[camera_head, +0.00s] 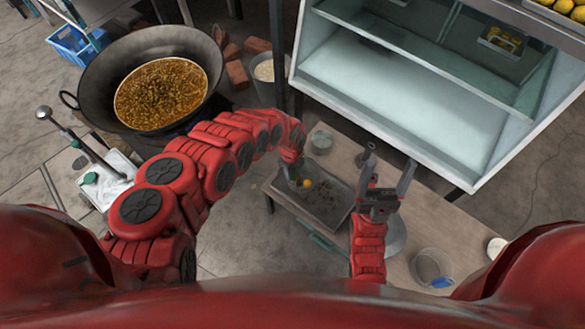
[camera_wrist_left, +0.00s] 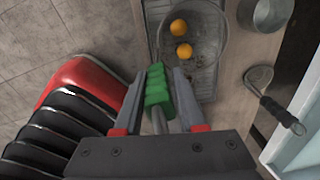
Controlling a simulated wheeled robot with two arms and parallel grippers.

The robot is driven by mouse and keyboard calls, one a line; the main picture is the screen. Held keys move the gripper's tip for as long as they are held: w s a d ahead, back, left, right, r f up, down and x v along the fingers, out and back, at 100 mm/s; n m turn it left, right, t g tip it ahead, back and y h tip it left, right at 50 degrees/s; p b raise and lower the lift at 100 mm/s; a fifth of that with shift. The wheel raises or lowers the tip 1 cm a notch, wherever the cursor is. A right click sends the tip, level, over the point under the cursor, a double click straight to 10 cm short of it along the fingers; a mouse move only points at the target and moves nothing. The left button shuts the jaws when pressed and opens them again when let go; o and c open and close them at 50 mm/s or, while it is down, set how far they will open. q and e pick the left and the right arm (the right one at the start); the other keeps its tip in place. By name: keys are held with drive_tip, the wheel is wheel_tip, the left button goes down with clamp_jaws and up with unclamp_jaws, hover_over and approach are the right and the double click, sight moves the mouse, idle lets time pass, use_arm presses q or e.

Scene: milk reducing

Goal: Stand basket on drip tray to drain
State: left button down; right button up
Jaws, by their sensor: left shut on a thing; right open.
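My left gripper (camera_wrist_left: 160,100) is shut on the green handle (camera_wrist_left: 157,90) of a round wire basket (camera_wrist_left: 222,42). The basket holds two orange balls (camera_wrist_left: 184,50) and dark bits. It lies over the metal drip tray (camera_wrist_left: 207,84), but I cannot tell whether it touches it. In the head view, the drip tray (camera_head: 322,209) is on the table, with my left gripper (camera_head: 293,178) at its upper left, largely hidden by my arm. My right gripper (camera_head: 389,163) is open and empty, to the right of the tray.
A wok of brown liquid (camera_head: 160,95) stands at upper left. A steel pot (camera_wrist_left: 265,14) and a black-handled ladle (camera_wrist_left: 272,98) are beside the tray. A clear container (camera_head: 432,267) stands at the table's lower right. A glass case (camera_head: 400,95) stands behind the table.

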use_arm(q)
drive_tip(key=shift+f+b, duration=0.4)
drive_tip(key=shift+f, duration=0.05)
idle(0.4)
drive_tip(key=shift+c, duration=2.1)
unclamp_jaws()
drive_tip(key=shift+r, duration=0.1)
drive_tip(key=r+p, duration=0.1)
drive_tip(key=r, duration=0.4)
drive_tip(key=r+p, duration=0.1)
drive_tip(key=r, duration=0.5)
drive_tip(key=r+p, duration=0.2)
drive_tip(key=r, duration=0.3)
drive_tip(key=shift+s+a+r, duration=0.15)
drive_tip(key=shift+a+r, duration=0.1)
drive_tip(key=shift+r, duration=0.05)
drive_tip(key=shift+s+r, duration=0.15)
drive_tip(key=shift+r, duration=0.2)
drive_tip(key=shift+d, duration=0.1)
